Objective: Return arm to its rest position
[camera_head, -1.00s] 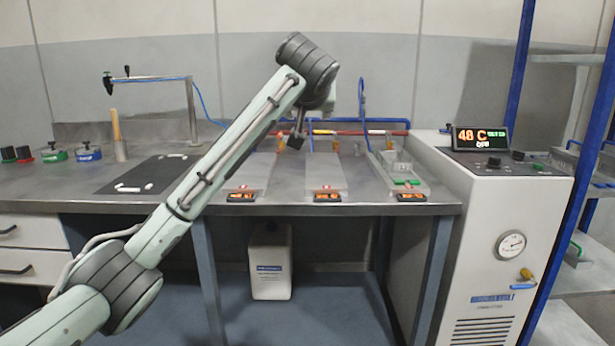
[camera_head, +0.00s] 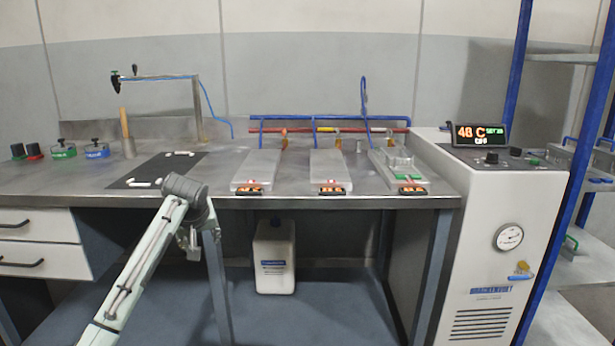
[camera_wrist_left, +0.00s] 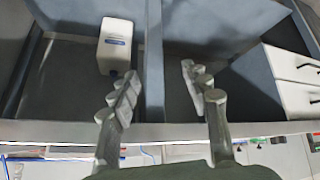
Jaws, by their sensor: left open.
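My left arm reaches in from the lower left of the head view, with its dark grey joint in front of the bench's front edge. My left gripper (camera_head: 190,242) hangs below that joint, small and partly hidden by the arm. In the left wrist view the two fingers of the left gripper (camera_wrist_left: 162,90) are spread apart with nothing between them. The gripper is in front of the bench (camera_head: 330,204), near a leg. My right gripper is not in view.
A white jug (camera_head: 274,258) stands under the bench and shows in the wrist view (camera_wrist_left: 116,46). Drawers (camera_head: 38,242) are at left. A black mat (camera_head: 140,172), several flat plates (camera_head: 328,168) and a white chiller (camera_head: 500,240) are around the bench.

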